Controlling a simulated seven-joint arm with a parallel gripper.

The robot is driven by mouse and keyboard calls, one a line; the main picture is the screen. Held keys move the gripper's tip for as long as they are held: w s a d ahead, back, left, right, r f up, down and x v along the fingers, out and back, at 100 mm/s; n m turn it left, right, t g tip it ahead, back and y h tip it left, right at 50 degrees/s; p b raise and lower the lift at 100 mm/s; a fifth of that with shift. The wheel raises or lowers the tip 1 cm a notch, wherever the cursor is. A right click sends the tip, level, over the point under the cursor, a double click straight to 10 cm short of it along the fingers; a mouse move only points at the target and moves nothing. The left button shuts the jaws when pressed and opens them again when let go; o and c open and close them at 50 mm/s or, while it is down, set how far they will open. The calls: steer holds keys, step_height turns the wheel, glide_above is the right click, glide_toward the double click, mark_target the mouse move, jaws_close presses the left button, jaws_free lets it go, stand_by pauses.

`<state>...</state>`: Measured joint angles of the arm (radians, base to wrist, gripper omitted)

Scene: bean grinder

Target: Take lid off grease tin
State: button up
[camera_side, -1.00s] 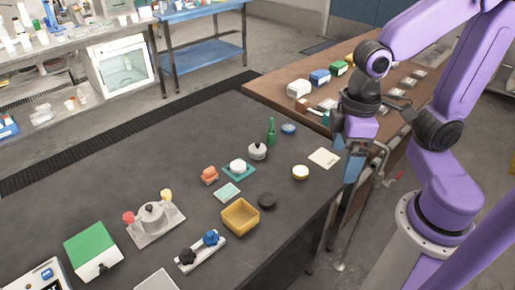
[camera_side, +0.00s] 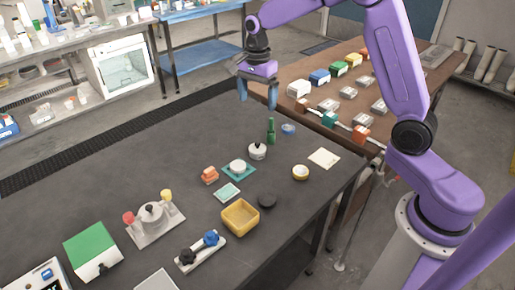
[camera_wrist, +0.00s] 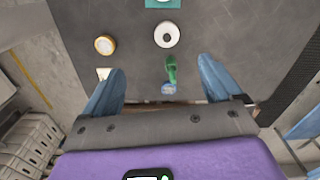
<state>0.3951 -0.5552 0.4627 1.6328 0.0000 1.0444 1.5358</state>
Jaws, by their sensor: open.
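My gripper (camera_side: 257,103) is open and empty, pointing down above the far edge of the dark table. Its two blue fingers (camera_wrist: 162,68) also show in the wrist view. Several small round items could be the grease tin, and I cannot tell which: a blue round item (camera_side: 288,129) beside a green bottle (camera_side: 270,131), a gold-sided tin with a pale top (camera_side: 300,172), and a white pot with a dark knob (camera_side: 257,150). In the wrist view, the blue item (camera_wrist: 168,88) and bottle (camera_wrist: 171,70) lie between the fingers, below them.
A white container on a teal mat (camera_side: 238,170), a yellow tray (camera_side: 240,217), a black disc (camera_side: 267,200) and a cream card (camera_side: 324,158) are on the table. A brown bench (camera_side: 300,112) with coloured blocks adjoins behind. Bare table lies at the left middle.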

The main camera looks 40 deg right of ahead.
steer(key=w+d+m, duration=0.2)
glide_above(257, 146)
steer(key=d, duration=0.1)
steer(key=f, duration=0.8)
steer(key=w+f, duration=0.1)
steer(key=f, duration=0.3)
steer(key=shift+d+f, duration=0.2)
steer(key=shift+f, duration=0.15)
steer(key=shift+s+a+f, duration=0.1)
steer(key=shift+f, duration=1.3)
steer(key=shift+s+f, duration=0.1)
steer(key=shift+f, duration=1.25)
steer(key=shift+c, duration=0.2)
steer(key=c, duration=1.1)
